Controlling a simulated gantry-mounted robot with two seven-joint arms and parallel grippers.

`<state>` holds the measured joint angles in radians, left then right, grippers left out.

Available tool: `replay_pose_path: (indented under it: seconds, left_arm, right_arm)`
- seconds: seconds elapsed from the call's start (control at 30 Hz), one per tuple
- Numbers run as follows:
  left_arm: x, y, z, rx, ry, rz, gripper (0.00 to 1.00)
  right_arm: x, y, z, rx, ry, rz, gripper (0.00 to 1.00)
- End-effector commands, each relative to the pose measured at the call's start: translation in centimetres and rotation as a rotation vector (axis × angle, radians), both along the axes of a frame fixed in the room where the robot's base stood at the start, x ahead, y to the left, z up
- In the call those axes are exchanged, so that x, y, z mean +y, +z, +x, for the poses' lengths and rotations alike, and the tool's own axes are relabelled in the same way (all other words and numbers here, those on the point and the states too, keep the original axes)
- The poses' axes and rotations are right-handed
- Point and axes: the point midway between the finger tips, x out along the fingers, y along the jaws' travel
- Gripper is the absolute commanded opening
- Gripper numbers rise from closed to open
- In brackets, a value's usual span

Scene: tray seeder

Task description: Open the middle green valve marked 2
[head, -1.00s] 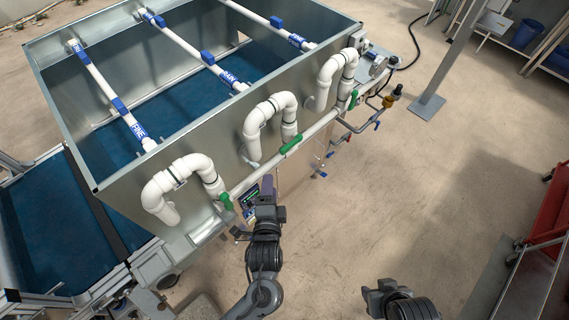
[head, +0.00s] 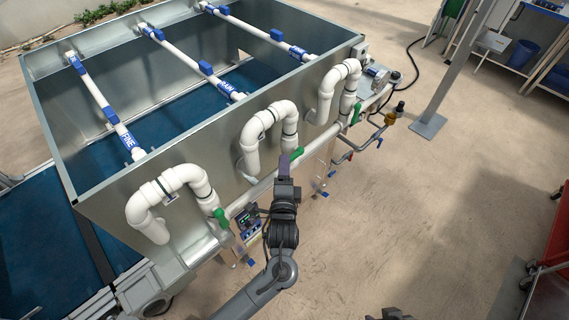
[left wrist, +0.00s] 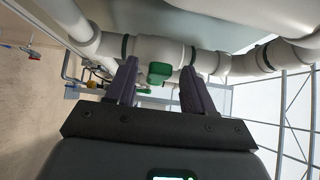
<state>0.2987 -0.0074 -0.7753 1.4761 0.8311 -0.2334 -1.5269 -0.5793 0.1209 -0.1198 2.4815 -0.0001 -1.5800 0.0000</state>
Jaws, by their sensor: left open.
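The middle green valve handle (head: 297,154) sits on the white horizontal pipe below the middle white pipe bend. My left gripper (head: 284,166) is open at this handle and partly covers it in the head view. In the left wrist view a green handle (left wrist: 159,73) shows between and beyond the two spread fingers of the left gripper (left wrist: 158,84). I cannot tell whether either finger touches it. The mark 2 cannot be read. Only a dark bit of my right arm shows at the bottom edge of the head view; its gripper is out of view.
Other green handles sit on the same pipe, left (head: 221,217) and right (head: 356,114). A small control box (head: 247,217) is beside my left arm. The metal tank (head: 95,180) stands behind the pipes. The floor to the right is open, with a red cart (head: 555,250) at the edge.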

Motion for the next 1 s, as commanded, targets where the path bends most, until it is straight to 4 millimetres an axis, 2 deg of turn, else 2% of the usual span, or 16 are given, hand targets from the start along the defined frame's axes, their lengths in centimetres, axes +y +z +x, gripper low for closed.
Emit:
replay_pose_path:
  seconds: [0.2, 0.57, 0.67, 0.9, 0.93, 1.0]
  left_arm:
    - [0.1, -0.1, 1.9, 0.001, 0.0, 0.0, 0.53]
    - [0.1, 0.0, 2.3, 0.001, -0.001, 0.0, 0.53]
    - [0.1, 0.0, 2.3, 0.001, -0.001, 0.0, 0.41]
    - [0.1, 0.0, 2.2, 0.001, -0.001, 0.0, 0.04]
    - [0.1, 0.0, 2.2, 0.001, -0.001, 0.0, 0.0]
    - [0.1, 0.0, 2.2, 0.001, -0.001, 0.0, 0.0]
  right_arm:
    - [0.1, -0.2, 0.0, 0.001, -0.004, 0.005, 0.43]
    - [0.1, -0.3, 0.0, 0.002, -0.004, 0.005, 0.43]
    - [0.1, -0.3, 0.0, 0.002, -0.003, 0.004, 0.43]
    - [0.0, -0.3, 0.0, 0.002, 0.002, -0.002, 0.43]
    - [-0.1, -0.3, 0.0, 0.003, 0.002, -0.003, 0.43]
    - [-0.1, -0.3, 0.0, 0.002, 0.004, -0.005, 0.43]
